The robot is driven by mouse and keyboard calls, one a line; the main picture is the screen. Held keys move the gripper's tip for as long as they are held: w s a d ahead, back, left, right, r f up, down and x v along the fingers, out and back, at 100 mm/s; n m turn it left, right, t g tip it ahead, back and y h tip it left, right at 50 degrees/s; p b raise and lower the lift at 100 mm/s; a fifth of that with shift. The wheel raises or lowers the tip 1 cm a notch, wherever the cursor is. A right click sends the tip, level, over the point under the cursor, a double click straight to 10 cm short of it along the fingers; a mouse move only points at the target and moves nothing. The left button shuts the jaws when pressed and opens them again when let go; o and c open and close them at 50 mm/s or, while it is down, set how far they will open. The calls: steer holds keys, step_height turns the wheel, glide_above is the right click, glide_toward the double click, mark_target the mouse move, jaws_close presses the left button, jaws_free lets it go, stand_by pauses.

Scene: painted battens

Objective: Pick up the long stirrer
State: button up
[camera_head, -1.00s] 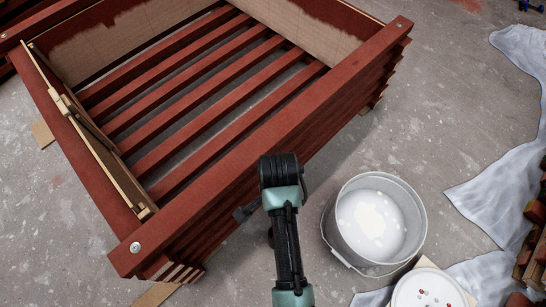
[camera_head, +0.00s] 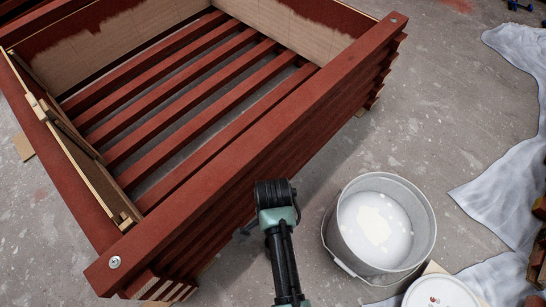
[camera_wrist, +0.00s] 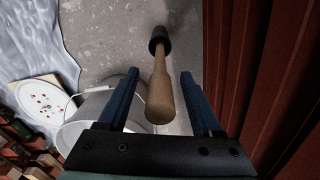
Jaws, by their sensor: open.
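A wooden handle (camera_wrist: 160,96) with a rounded near end and a dark far end (camera_wrist: 159,40) lies in the wrist view between my fingers. My gripper (camera_wrist: 159,76) is open, one blue finger on each side of the handle, with gaps on both sides. I cannot tell how deep the handle sits between the fingers. In the head view the handle is not seen and my fingers are mostly hidden by my dark arm.
A red slatted crate (camera_head: 185,212) stands close by; its red side fills the right of the wrist view (camera_wrist: 265,75). A bucket of white paint (camera_head: 426,238) and a white lid (camera_head: 440,292) stand at the right. Grey cloth (camera_head: 500,180) lies further right. Bare floor lies behind the bucket.

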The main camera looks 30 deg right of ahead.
steer(key=shift+f, duration=0.75)
steer(key=shift+r, duration=0.1)
steer(key=shift+c, duration=0.3)
jaws_close()
